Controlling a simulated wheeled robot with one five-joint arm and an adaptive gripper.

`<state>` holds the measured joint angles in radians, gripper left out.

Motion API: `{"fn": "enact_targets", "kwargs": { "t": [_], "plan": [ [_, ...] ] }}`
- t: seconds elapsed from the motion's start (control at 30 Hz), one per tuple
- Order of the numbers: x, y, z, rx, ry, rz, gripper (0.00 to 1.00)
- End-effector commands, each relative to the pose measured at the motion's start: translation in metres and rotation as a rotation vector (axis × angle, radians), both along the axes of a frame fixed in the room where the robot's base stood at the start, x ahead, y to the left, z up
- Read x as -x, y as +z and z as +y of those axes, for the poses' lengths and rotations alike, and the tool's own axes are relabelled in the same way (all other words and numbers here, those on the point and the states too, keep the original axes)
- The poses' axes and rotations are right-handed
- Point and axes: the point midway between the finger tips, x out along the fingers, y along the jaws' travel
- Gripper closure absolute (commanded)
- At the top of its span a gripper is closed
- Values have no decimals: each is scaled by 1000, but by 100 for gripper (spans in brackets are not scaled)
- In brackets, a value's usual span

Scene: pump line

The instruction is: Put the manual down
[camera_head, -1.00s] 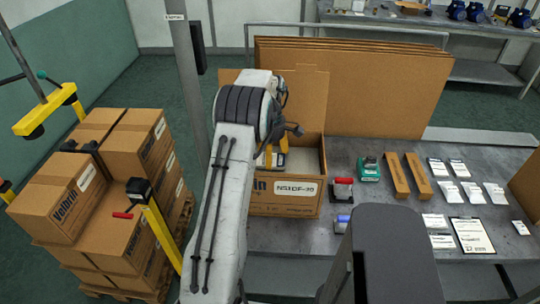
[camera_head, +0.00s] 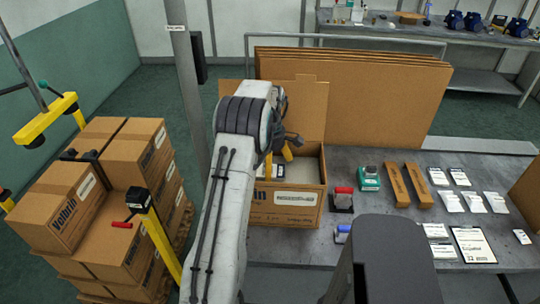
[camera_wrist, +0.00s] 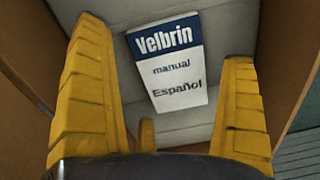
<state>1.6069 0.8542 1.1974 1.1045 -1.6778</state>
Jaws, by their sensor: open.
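The manual (camera_wrist: 172,68) is a small white booklet with a blue "Velbrin" band and the word "Español". In the wrist view it lies face up on a pale grey surface inside the open carton. My gripper (camera_wrist: 164,42) is open, its yellow fingers spread on either side of the manual and apart from it. In the head view the carton (camera_head: 285,213) stands on the table with its back flap up, and my gripper (camera_head: 279,157) is over its opening. My arm hides the carton's left part.
The grey table (camera_head: 385,235) holds a red-handled tool (camera_head: 342,199), a green device (camera_head: 369,177), two brown strips (camera_head: 408,186), several white packets and a clipboard (camera_head: 473,245). Large cardboard sheets (camera_head: 375,95) stand behind the carton. Stacked boxes (camera_head: 110,215) are at left.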

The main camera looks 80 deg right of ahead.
Motion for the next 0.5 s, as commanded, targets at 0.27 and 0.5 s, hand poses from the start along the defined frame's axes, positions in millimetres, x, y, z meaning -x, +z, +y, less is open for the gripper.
{"fn": "enact_targets", "kwargs": {
  "t": [0.27, 0.5],
  "plan": [
    [0, 38, -2, 6, 0, 1, 0],
    [0, 79, -2, 4, 0, 0, 0]
  ]
}}
